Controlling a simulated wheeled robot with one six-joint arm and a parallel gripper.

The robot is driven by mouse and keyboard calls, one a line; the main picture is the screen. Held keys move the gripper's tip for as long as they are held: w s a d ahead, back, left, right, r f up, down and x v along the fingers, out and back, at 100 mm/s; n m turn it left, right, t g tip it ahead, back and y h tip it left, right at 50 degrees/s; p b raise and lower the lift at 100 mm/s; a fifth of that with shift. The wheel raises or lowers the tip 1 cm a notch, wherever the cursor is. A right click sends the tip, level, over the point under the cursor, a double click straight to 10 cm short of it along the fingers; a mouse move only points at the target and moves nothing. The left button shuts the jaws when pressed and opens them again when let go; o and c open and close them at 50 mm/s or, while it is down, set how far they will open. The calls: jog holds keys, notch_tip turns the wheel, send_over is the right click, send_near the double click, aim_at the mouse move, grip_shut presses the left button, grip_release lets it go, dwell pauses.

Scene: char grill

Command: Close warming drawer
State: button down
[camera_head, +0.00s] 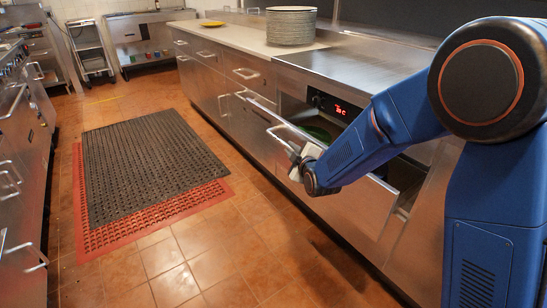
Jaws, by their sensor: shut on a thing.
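The warming drawer (345,205) is a steel drawer under the counter at the right, below a black panel with a red lit display (340,108). It stands partly open, with a dark gap behind its front. Something green (318,132) shows inside. A pale bar handle (280,130) runs along the drawer front. My gripper (296,154) is at the handle and shut on it. The blue arm hides the right part of the opening, and the fingertips are small and partly hidden.
Steel drawers and cupboards (205,75) continue along the counter to the left. A stack of plates (291,25) and a yellow dish (212,24) stand on top. A black mat (150,160) over a red mat (90,240) lies on the tiled floor. Steel units with handles line the left edge.

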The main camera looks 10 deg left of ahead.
jog(key=w+d, duration=1.2)
jog(key=w, duration=0.2)
jog(key=shift+w+d, duration=0.15)
jog(key=c, duration=1.7)
grip_release()
jog(key=shift+c, duration=0.2)
jog(key=v, duration=1.7)
jog(key=shift+d+r, duration=0.1)
jog(key=shift+r, duration=0.05)
